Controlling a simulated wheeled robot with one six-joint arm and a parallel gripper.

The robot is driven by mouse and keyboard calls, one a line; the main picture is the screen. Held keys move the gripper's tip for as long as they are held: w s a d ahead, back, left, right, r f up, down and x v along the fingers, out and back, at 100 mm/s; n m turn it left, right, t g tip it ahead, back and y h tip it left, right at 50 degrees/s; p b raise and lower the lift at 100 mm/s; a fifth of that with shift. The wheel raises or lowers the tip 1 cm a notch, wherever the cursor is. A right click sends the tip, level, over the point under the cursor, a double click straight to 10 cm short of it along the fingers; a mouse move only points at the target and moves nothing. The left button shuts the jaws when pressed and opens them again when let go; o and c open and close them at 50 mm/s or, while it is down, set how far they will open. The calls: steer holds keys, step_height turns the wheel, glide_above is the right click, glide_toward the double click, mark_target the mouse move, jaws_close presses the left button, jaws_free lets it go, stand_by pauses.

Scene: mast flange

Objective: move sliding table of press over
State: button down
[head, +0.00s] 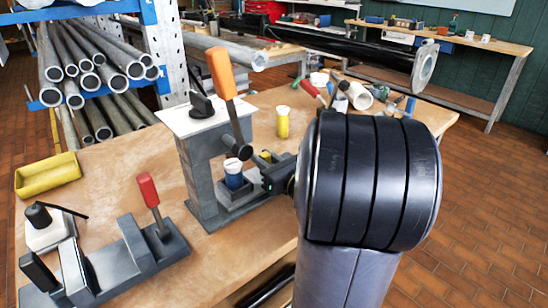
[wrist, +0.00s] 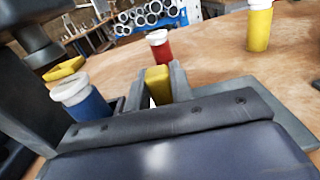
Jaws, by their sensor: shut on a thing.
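The press (head: 205,165) is a grey frame with a white top and an orange-handled lever (head: 222,75). Its grey sliding table (head: 238,196) sits low in the frame. A blue jar with a white lid (head: 234,176) stands at the table below the ram; it is at the left of the wrist view (wrist: 82,100). My gripper (head: 268,172) is at the table's right end. In the wrist view its two dark fingers (wrist: 157,88) stand on either side of a yellow block (wrist: 158,80), shut on it. The block's lower part is hidden by my gripper body.
A red jar (wrist: 160,46) and a yellow jar (wrist: 259,27) stand on the bench beyond my gripper. A red-handled clamp fixture (head: 150,240) and a yellow tray (head: 47,175) are at left. Loose tools and tubes (head: 355,93) lie behind my arm. Bare wood lies in front of the press.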

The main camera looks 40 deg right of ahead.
steer(key=shift+a, duration=0.2)
steer(key=c, duration=1.2)
jaws_free()
steer(key=shift+a, duration=0.1)
steer(key=shift+c, duration=0.2)
steer(key=shift+s+d, duration=0.2)
steer(key=shift+s, duration=0.3)
steer(key=s, duration=0.6)
steer(key=s+p, duration=0.1)
steer(key=s, duration=0.2)
steer(key=shift+s+d, duration=0.3)
steer(key=shift+s, duration=0.1)
steer(key=shift+w, duration=0.1)
steer(key=w, duration=0.7)
steer(key=w+b, duration=0.1)
steer(key=w, duration=0.2)
steer(key=shift+w+a, duration=0.3)
steer(key=shift+a, duration=0.1)
